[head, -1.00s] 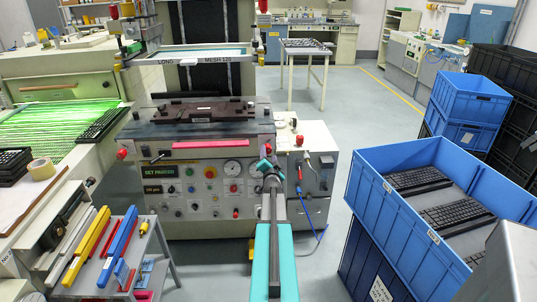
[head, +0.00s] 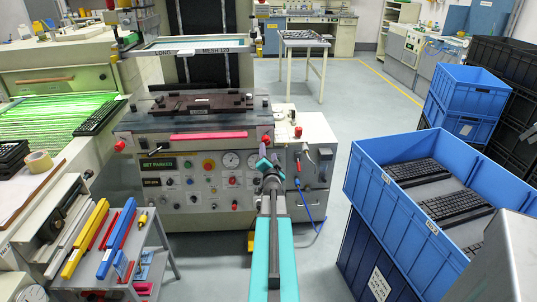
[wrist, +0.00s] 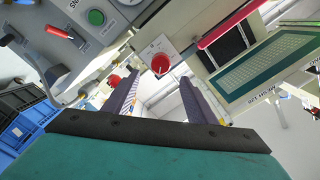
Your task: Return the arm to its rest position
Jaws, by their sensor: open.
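My arm, with a teal link (head: 262,255), reaches forward from the bottom middle of the head view. My gripper (head: 268,166) is small at its far end, in front of the grey press's control panel. In the wrist view my gripper (wrist: 160,92) is open, its two dark fingers apart with nothing between them. A red button on a pale box (wrist: 160,64) shows beyond the gap.
The press (head: 215,185) stands straight ahead. A blue crate (head: 400,205) with several black keyboards is at right. A tool cart (head: 160,235) with yellow, red and blue tools is at left. Open floor (head: 375,100) lies behind, between press and crates.

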